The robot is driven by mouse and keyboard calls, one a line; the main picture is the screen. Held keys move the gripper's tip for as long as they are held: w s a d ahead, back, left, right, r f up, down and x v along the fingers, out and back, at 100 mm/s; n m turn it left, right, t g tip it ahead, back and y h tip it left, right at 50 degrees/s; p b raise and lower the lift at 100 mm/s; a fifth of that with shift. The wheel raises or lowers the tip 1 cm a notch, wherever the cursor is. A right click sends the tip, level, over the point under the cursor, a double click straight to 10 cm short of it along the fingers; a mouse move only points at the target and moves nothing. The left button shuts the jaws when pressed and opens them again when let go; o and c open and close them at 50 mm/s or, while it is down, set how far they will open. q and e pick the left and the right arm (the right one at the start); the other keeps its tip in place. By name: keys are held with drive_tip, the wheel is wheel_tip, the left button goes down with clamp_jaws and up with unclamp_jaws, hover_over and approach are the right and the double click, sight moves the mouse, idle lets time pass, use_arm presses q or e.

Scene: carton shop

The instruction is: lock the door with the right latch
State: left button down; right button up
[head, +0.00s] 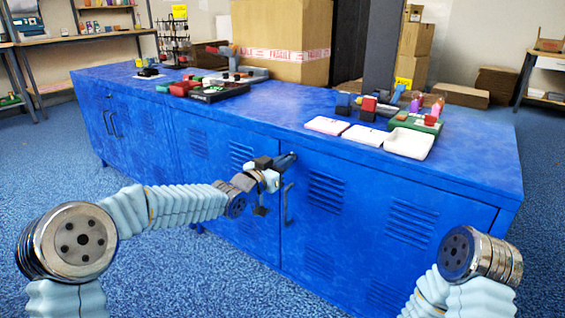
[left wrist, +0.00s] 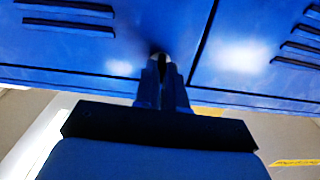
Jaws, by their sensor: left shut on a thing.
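The blue cabinet door (head: 375,215) stands closed, flush with the front. A dark upright handle (head: 288,204) is on its left edge, by the seam. My left gripper (head: 288,160) is at the top of the door front, just above that handle. It is shut on the latch, a small rounded grey piece (left wrist: 160,59) between the fingertips in the left wrist view; my fingers (left wrist: 163,80) hide most of it. Which way the latch is turned cannot be told. My right arm shows at the bottom right of the head view, but its gripper is not in view.
Another closed door (head: 210,170) adjoins on the left. The blue floor in front is clear.

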use_arm(q)
drive_tip(key=shift+n, duration=0.3)
drive_tip(key=c, duration=1.2)
unclamp_jaws()
drive_tip(key=v, duration=1.3)
drive_tip(key=shift+s+a, duration=0.25)
drive_tip(key=shift+s, duration=0.1)
drive_tip(key=shift+f, duration=0.15)
